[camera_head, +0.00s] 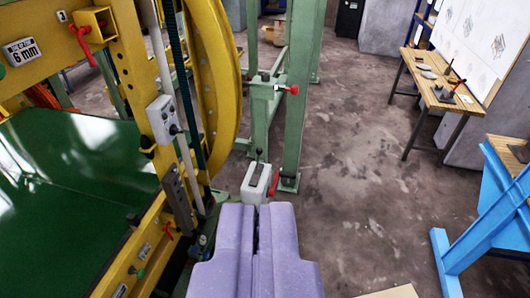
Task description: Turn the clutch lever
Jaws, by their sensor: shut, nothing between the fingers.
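My gripper (257,212), with two purple fingers, is at the bottom centre. Its fingers are together with only a thin dark seam between them, and they hold nothing. Just beyond the fingertips is a light grey box (256,184) with a dark top slot. A small red lever (275,182) sticks up at its right side. Another red-handled lever (82,42) is on a yellow bracket at the upper left. I cannot tell which of these is the clutch lever. The fingertips overlap the near edge of the grey box in the picture; contact cannot be told.
The large yellow ring machine (215,75) with a green bed (70,180) fills the left. A green frame (300,80) stands behind the grey box. A wooden workbench (440,90) and blue frame (490,230) stand right. The concrete floor (350,160) between is open.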

